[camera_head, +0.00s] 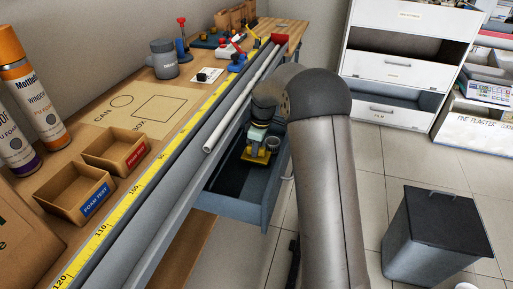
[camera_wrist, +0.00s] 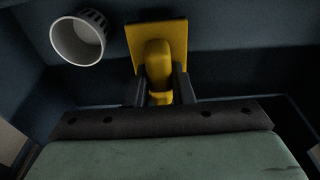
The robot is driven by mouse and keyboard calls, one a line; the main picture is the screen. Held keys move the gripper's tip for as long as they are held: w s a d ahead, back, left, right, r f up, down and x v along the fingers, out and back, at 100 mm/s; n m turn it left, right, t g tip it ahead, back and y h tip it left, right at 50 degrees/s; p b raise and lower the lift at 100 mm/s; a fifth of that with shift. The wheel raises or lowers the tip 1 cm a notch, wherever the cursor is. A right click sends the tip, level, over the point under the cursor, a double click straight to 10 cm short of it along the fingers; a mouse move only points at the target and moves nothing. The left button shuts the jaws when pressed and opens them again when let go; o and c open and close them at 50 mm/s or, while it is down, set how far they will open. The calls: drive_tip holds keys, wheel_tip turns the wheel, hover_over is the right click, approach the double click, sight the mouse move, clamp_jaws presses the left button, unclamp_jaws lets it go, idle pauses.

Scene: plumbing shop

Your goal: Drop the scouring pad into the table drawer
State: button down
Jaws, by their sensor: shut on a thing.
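The scouring pad (camera_wrist: 176,33) is a yellow square plate with a rounded yellow grip. My gripper (camera_wrist: 160,90) is shut on this grip, one dark finger on each side. The table drawer (camera_head: 235,207) is blue-grey, pulled open under the table's front edge. In the head view, the yellow pad (camera_head: 256,158) and my gripper (camera_head: 260,148) are within the drawer's outline. In the wrist view, dark blue drawer surfaces surround the pad. I cannot tell whether it touches the drawer bottom. My arm hides the drawer's right part.
A white slotted cup (camera_wrist: 78,38) is in the drawer beside the pad. A white pipe (camera_head: 225,120) lies along the table edge above the drawer. Small cardboard boxes (camera_head: 75,192) and spray cans (camera_head: 30,90) stand on the table. A grey bin (camera_head: 432,240) stands on the floor at right.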

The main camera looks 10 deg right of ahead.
drive_tip(key=shift+f, duration=0.6)
drive_tip(key=shift+b, duration=0.3)
drive_tip(key=c, duration=1.3)
unclamp_jaws()
drive_tip(key=shift+o, duration=0.2)
wheel_tip(320, 180, up, 12)
drive_tip(key=d+p, duration=0.1)
drive_tip(key=p, duration=0.2)
drive_tip(key=s+a+r+m, duration=0.25)
drive_tip(key=s+m, duration=0.25)
drive_tip(key=s, duration=1.2)
drive_tip(key=s+f+m, duration=0.2)
drive_tip(key=s+m, duration=0.1)
drive_tip(key=s, duration=0.7)
drive_tip(key=s+f+m+g+h, duration=0.1)
drive_tip(key=s+f+m, duration=0.2)
drive_tip(key=s, duration=0.7)
drive_tip(key=shift+s+a+m, duration=0.2)
drive_tip(key=shift+s+m, duration=0.2)
